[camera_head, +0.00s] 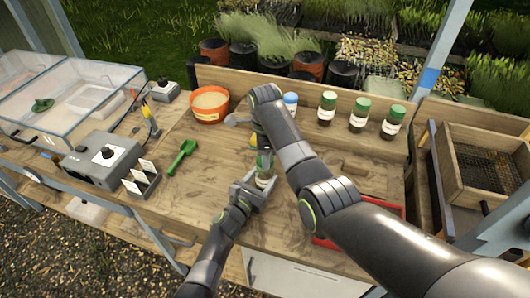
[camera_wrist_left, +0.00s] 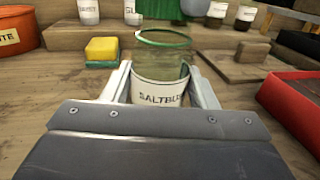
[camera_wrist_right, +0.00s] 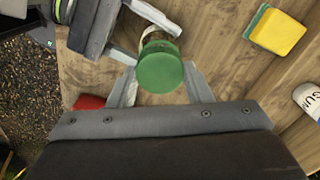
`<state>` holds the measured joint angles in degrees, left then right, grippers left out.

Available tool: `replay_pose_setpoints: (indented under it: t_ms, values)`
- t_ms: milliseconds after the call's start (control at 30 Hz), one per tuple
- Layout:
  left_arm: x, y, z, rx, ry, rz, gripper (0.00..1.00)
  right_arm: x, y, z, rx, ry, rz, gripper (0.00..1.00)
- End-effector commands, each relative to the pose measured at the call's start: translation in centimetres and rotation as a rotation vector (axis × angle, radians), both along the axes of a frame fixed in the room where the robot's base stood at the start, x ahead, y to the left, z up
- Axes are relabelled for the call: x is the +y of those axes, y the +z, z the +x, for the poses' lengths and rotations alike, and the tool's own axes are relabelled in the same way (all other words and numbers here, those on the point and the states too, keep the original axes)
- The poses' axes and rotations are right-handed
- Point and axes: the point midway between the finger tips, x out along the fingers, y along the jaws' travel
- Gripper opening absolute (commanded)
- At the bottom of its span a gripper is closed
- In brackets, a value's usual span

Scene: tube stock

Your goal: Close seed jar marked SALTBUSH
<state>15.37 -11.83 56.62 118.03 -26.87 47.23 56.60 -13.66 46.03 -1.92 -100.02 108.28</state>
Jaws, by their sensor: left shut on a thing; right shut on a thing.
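The SALTBUSH jar (camera_wrist_left: 160,92) is clear glass with a white label and a green-tinted rim. It stands upright on the bench, and it also shows in the head view (camera_head: 263,181). My left gripper (camera_wrist_left: 162,85) is shut around its sides. A green lid (camera_wrist_right: 160,68) is between the fingers of my right gripper (camera_wrist_right: 162,88), which is shut on it. In the left wrist view the lid (camera_wrist_left: 165,9) appears above the jar's mouth, with a gap between them. My right arm hides much of the right gripper in the head view.
A yellow-and-green sponge (camera_wrist_left: 101,50) lies behind the jar. A red tray (camera_wrist_left: 293,98) is to the right. Several lidded jars (camera_head: 358,115) stand on the back ledge. An orange pot (camera_head: 209,104) and a green scoop (camera_head: 182,156) are to the left.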

Motion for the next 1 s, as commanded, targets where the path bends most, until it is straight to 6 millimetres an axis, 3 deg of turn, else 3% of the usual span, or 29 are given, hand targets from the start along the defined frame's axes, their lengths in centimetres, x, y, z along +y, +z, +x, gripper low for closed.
replay_pose_setpoints:
  t_ms: [933,967,1000]
  values:
    - [0.0,0.0,0.0,0.001,0.000,0.001,0.12,0.0,-1.2,0.0,0.001,0.000,0.000,0.24]
    - [0.0,0.0,0.0,0.001,0.000,0.001,0.00,0.0,-1.2,0.0,0.001,0.000,0.000,0.24]
    - [0.0,0.0,0.0,0.000,0.000,0.000,0.00,0.0,-1.2,0.0,0.001,-0.003,0.000,0.24]
